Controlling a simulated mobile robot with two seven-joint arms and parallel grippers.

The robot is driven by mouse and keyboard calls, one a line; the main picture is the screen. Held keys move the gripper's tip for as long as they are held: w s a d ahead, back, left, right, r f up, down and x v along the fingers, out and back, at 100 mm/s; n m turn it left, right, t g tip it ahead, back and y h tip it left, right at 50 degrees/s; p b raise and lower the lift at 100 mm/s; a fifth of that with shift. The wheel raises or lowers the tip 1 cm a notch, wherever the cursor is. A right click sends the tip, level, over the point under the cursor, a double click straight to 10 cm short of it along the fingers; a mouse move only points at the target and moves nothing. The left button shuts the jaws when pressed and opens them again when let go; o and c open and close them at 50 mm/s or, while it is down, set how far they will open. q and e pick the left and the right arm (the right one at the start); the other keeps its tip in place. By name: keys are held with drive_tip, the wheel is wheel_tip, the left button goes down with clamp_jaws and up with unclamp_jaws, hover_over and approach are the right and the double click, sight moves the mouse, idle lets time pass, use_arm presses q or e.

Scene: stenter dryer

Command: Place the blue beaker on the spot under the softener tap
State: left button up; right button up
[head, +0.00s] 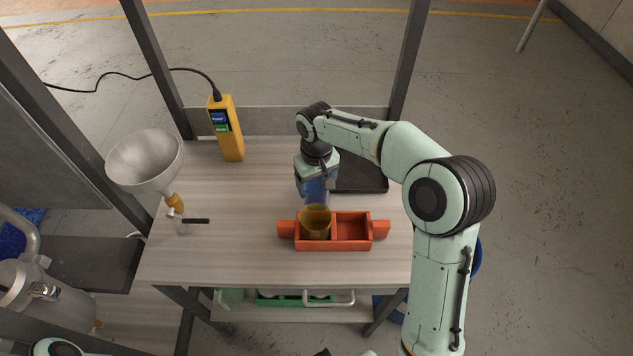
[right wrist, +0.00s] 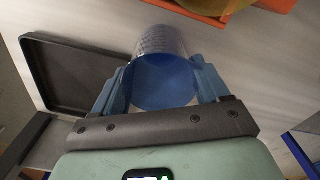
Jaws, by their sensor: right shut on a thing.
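The blue beaker (right wrist: 163,75) is clear-walled with blue in it. My right gripper (head: 317,190) is shut on it, with one finger on each side in the right wrist view. In the head view the blue beaker (head: 318,188) is partly hidden by the gripper and is just behind the red caddy. I cannot tell its height above the table. A funnel (head: 145,160) with a brass-coloured fitting and a black-handled tap (head: 195,220) stands at the left of the table. The spot under the tap is not clearly visible. My left gripper is out of view.
The red caddy (head: 352,246) holds an amber beaker (head: 315,224) in its left compartment; its right one is empty. A black tray (head: 362,178) lies behind. A yellow handheld device (head: 228,130) stands at the back left. The table (head: 245,190) is clear between tap and caddy.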

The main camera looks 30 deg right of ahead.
drive_tip(key=shift+f, duration=0.15)
drive_tip(key=o, duration=1)
